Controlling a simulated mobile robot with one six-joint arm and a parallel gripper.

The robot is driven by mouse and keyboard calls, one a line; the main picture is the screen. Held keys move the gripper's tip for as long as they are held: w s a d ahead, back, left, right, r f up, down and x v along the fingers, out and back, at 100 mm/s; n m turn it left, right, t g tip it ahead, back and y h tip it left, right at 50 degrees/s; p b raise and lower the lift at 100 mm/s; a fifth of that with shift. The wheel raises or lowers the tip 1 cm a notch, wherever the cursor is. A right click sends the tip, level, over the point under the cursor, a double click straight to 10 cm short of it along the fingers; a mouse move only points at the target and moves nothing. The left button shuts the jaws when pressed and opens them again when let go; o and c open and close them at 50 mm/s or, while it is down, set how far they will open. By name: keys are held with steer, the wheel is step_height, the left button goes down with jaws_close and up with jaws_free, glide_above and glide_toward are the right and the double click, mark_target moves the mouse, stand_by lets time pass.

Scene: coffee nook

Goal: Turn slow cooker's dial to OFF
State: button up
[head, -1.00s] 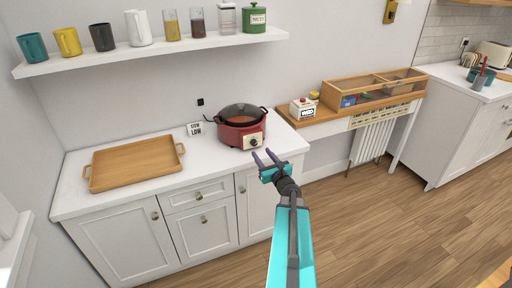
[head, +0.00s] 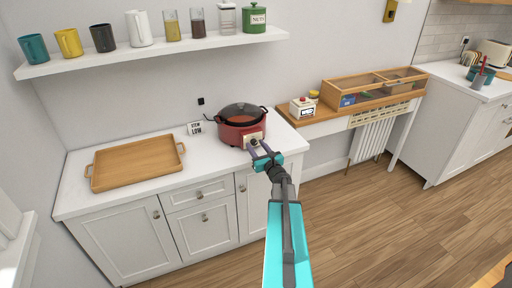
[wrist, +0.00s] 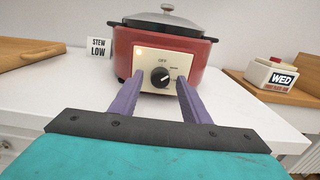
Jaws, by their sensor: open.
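The red slow cooker (head: 240,127) with a dark lid stands on the white counter. It also shows in the wrist view (wrist: 198,52), with a cream front panel (wrist: 180,57). A black dial (wrist: 160,76) with a pale pointer mark sits on that panel; the mark points to the right and slightly up. An orange light glows at the panel's upper left. My gripper (head: 259,148) is open and empty in front of the panel. In the wrist view, its purple fingers (wrist: 153,96) stand left and right of the dial, which shows between them.
A small sign reading "STEW LOW" (wrist: 98,48) stands left of the cooker. A wooden tray (head: 135,164) lies further left on the counter. A white box marked "WED" (wrist: 278,80) is to the right. The counter (wrist: 60,93) before the cooker is clear.

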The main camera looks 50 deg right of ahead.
steer(key=shift+a, duration=0.1)
steer(key=c, duration=1)
steer(key=shift+c, duration=0.2)
steer(key=n+b, duration=0.1)
steer(key=b, duration=0.2)
steer(key=shift+f+b, duration=0.2)
steer(key=shift+b, duration=0.1)
steer(key=n+b, duration=0.2)
steer(key=b, duration=0.3)
steer(key=shift+n, duration=0.4)
steer(key=n+b, duration=0.4)
steer(key=b, duration=0.4)
steer(key=n+b, duration=0.1)
steer(key=b, duration=0.1)
steer(key=shift+r+n+b, duration=0.1)
steer(key=shift+n+b, duration=0.3)
steer(key=shift+r+n, duration=0.15)
steer(key=shift+n, duration=0.15)
